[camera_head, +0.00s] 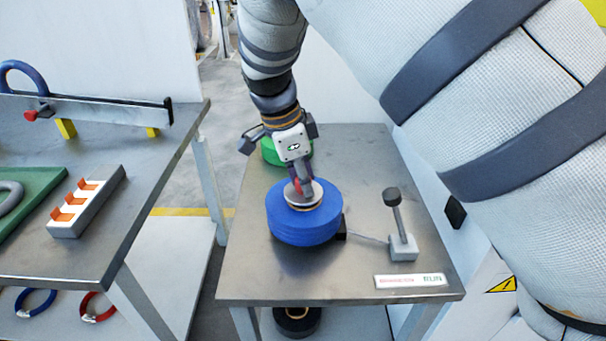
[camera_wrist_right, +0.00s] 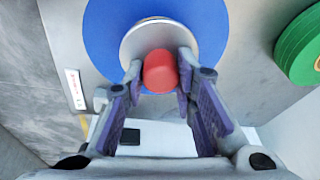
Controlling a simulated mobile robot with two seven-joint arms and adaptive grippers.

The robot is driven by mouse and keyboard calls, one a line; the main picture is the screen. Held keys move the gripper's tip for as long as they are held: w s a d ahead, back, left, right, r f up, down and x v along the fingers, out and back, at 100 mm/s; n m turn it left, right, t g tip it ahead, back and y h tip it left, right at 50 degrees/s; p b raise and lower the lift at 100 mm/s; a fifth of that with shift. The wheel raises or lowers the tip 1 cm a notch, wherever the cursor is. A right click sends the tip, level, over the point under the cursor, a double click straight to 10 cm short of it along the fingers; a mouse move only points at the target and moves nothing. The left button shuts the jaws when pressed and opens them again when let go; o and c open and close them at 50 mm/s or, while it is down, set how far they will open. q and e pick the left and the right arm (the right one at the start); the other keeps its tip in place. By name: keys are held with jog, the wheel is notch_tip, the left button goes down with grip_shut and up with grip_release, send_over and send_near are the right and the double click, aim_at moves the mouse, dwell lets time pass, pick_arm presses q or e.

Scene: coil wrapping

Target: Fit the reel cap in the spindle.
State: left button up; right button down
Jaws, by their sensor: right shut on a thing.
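The reel cap is a pale disc (camera_head: 311,197) with a red knob (camera_wrist_right: 160,71). It sits over the centre of a large blue reel (camera_head: 303,227) on the metal table. My right gripper (camera_head: 300,183) comes down from above and is shut on the red knob. In the right wrist view the blue reel (camera_wrist_right: 103,38) spreads around the pale disc (camera_wrist_right: 133,45). The spindle is hidden under the cap, so I cannot tell whether the cap is seated. My left gripper is not in view.
A green reel (camera_head: 272,152) stands behind the blue one, partly behind my arm. A lever on a grey base (camera_head: 403,247) and a RUN label (camera_head: 411,281) are at the right of the table (camera_head: 246,279). A left bench (camera_head: 95,255) holds an orange-slotted block (camera_head: 87,203).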

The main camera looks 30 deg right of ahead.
aim_at(289, 196)
jog(key=shift+f, duration=0.35)
jog(key=c, duration=1.2)
grip_release()
jog(key=v, duration=1.2)
